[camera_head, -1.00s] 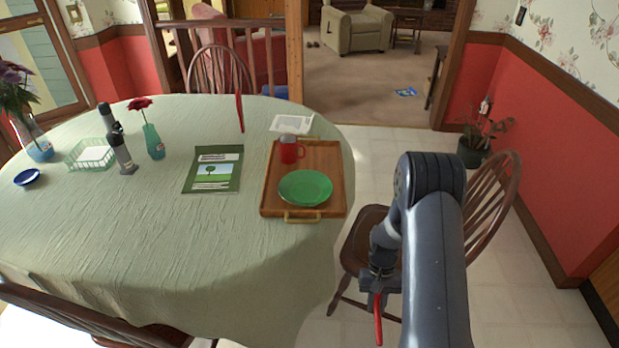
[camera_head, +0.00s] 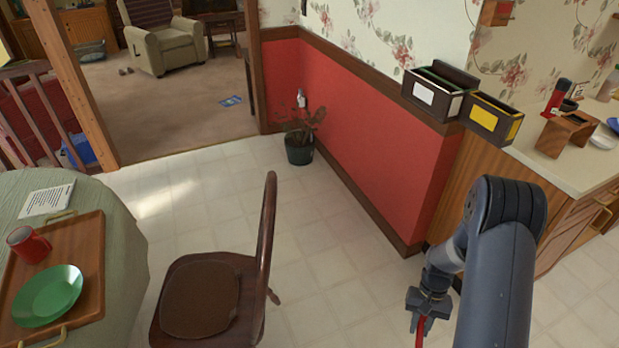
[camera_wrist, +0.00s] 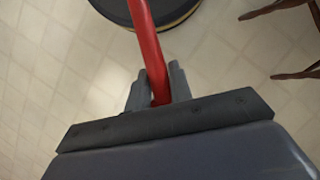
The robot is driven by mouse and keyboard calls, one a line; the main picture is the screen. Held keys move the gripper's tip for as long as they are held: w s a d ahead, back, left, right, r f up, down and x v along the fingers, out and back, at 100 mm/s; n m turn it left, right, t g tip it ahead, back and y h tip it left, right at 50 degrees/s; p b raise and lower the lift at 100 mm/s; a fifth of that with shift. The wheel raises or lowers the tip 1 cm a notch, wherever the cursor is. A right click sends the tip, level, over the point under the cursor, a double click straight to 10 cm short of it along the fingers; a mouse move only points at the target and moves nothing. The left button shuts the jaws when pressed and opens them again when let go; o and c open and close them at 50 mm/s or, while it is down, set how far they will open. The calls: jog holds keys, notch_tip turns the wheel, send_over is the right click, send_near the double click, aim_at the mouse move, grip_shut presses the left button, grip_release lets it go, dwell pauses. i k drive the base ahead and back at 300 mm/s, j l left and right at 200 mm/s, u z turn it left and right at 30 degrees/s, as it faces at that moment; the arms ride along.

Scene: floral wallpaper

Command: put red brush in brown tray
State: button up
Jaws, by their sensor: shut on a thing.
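The brown wooden tray (camera_head: 88,262) lies on the round table at the left edge of the head view. A red mug (camera_head: 27,244) and a green plate (camera_head: 47,295) stand in it. My gripper (camera_head: 424,312) hangs low over the floor at the right, well away from the tray. In the wrist view my gripper (camera_wrist: 160,88) is shut on the red brush (camera_wrist: 150,50), whose red handle runs up between the fingers. The brush's far end is out of the wrist view. In the head view only a short red piece shows below the gripper.
A wooden chair (camera_head: 207,295) stands between the table and my arm. A paper (camera_head: 46,200) lies behind the tray. A potted plant (camera_head: 299,145) stands by the red wall. A counter (camera_head: 570,165) is at the right. The tiled floor between chair and counter is open.

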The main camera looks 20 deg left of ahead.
aim_at(81, 260)
jog(key=i+l+u, duration=0.1)
jog(key=i+l, duration=0.25)
jog(key=i, duration=0.2)
jog(key=i+l+u, duration=0.1)
jog(key=i+l, duration=0.3)
jog(key=i+j+u, duration=0.15)
jog(key=i+u, duration=0.6)
jog(key=i, duration=0.15)
jog(key=i+l+u, duration=0.1)
jog(key=i+u, duration=0.75)
jog(key=i+l+u, duration=0.25)
jog(key=i+u, duration=0.2)
jog(key=i+l+u, duration=0.5)
jog(key=u, duration=0.3)
jog(key=i+l+u, duration=0.2)
jog(key=u, duration=0.2)
jog(key=i+l+u, duration=0.2)
jog(key=u, duration=0.2)
jog(key=i+l+u, duration=0.1)
jog(key=l+u, duration=0.15)
jog(key=u, duration=0.15)
